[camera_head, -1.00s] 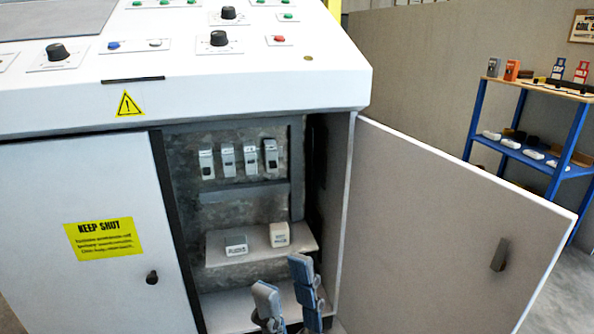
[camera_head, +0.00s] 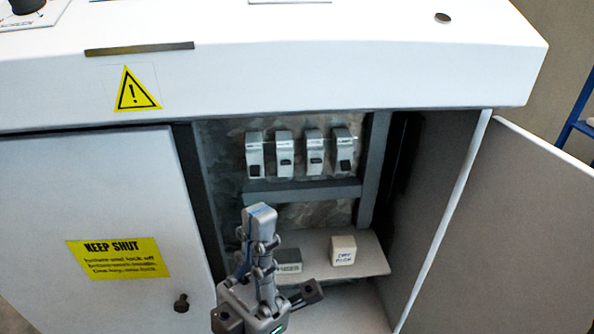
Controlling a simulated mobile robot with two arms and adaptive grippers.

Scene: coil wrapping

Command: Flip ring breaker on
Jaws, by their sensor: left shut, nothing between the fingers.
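A row of breakers (camera_head: 285,153) is mounted on the back wall inside the open cabinet. Each has a pale body and a dark toggle. The toggles on the leftmost breaker (camera_head: 254,152) and the rightmost breaker (camera_head: 342,150) look lower than those on the middle two. The labels are too small to read, so I cannot tell which is the ring breaker. My left gripper (camera_head: 260,214) is shut and empty, fingers pointing up, in front of the cabinet opening. In the picture its tips are below the leftmost breaker, apart from it. My right gripper is not in view.
A shelf (camera_head: 372,258) below the breakers holds a pale labelled block (camera_head: 343,250) and a grey block (camera_head: 289,261), partly behind my gripper. The right door (camera_head: 520,220) stands open. The left door (camera_head: 90,215), with a KEEP SHUT sign, is closed. The white console edge (camera_head: 300,75) overhangs above.

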